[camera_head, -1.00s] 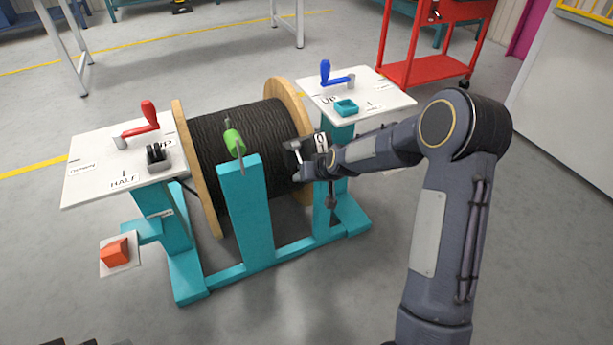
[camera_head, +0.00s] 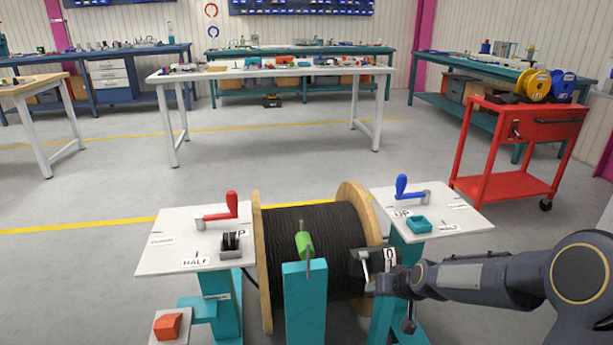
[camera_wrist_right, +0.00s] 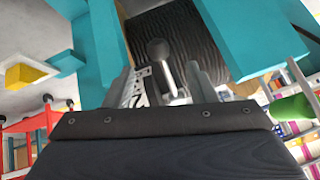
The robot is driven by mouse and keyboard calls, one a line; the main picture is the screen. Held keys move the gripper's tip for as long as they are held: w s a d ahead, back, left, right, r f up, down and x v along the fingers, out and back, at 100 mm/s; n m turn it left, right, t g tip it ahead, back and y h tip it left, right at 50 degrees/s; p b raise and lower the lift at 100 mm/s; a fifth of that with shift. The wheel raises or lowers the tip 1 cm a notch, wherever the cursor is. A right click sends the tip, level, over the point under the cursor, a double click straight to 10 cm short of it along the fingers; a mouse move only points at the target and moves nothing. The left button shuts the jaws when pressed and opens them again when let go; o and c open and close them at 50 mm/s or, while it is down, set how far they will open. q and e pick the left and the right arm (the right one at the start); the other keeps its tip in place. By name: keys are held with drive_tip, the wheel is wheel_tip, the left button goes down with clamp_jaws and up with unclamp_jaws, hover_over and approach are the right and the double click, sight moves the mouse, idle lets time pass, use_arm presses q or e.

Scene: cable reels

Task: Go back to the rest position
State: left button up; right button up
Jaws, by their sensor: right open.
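My right gripper (camera_head: 366,270) is at the right flange of the cable reel, in front of the black cable (camera_head: 318,225) in the head view. Its jaws are open. In the right wrist view my fingers (camera_wrist_right: 165,85) are apart, and a dark ball-ended grey lever (camera_wrist_right: 157,50) shows between or just beyond them; I cannot tell whether they touch it. A dark knob (camera_head: 408,326) hangs below the gripper in the head view. My left gripper is not in view.
The left white panel (camera_head: 165,235) has a red crank (camera_head: 228,208); the right panel (camera_head: 460,215) has a blue crank (camera_head: 402,188). A red cart (camera_head: 515,180) stands at right. Open floor lies behind the reel.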

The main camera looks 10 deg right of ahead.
drive_tip(key=s+a+r+y, duration=0.1)
drive_tip(key=s+a+r, duration=0.1)
drive_tip(key=s+r, duration=1.1)
drive_tip(key=s+a+f+g, duration=0.1)
drive_tip(key=s+a, duration=0.1)
drive_tip(key=s, duration=0.8)
drive_tip(key=s+a+f+g, duration=0.1)
drive_tip(key=s+a, duration=0.1)
drive_tip(key=s, duration=0.8)
wheel_tip(320, 180, up, 32)
drive_tip(key=p, duration=3.1)
drive_tip(key=shift+w+d+f+y+p, duration=0.2)
drive_tip(key=shift+w+d+y+p, duration=0.1)
drive_tip(key=shift+y, duration=0.1)
